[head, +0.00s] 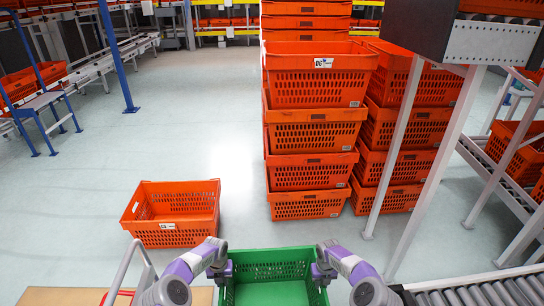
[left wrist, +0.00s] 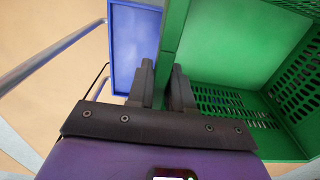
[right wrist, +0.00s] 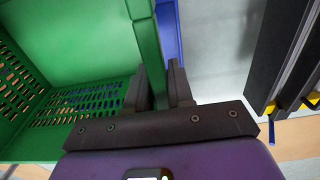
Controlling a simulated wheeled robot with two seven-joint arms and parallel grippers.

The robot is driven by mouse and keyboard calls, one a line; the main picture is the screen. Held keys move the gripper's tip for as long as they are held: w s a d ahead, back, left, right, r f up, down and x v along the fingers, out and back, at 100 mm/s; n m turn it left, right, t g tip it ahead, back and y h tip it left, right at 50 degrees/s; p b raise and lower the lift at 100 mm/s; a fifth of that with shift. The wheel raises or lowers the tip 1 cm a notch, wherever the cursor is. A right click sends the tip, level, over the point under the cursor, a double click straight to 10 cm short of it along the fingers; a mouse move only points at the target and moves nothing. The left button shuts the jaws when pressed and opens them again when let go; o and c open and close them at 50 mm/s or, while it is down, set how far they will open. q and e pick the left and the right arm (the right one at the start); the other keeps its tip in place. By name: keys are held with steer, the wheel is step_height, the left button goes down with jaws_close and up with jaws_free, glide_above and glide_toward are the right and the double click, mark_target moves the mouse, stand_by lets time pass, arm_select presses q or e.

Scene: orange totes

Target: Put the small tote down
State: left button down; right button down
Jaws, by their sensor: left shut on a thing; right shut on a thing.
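The small tote is green (head: 270,255) and empty as far as I can see, at the bottom centre of the head view, its lower part cut off. My left gripper (head: 229,269) is shut on its left side wall, and my right gripper (head: 319,271) is shut on its right side wall. In the left wrist view the fingers (left wrist: 162,85) pinch the green wall (left wrist: 235,40). In the right wrist view the fingers (right wrist: 160,85) pinch the opposite wall (right wrist: 80,45). The tote looks roughly level.
A single orange tote (head: 180,232) stands on the floor ahead to the left. Tall stacks of orange totes (head: 318,88) stand ahead. A roller conveyor (head: 480,294) is at the lower right, with white frame legs (head: 432,170). A blue panel (left wrist: 135,45) lies beyond the left fingers. Open floor (head: 90,190) spreads left.

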mark_target(220, 306)
arm_select(q)
steer(key=shift+s+d, duration=0.15)
steer(key=shift+d, duration=0.25)
arm_select(e)
steer(key=shift+s+a, duration=0.15)
steer(key=shift+a, duration=0.25)
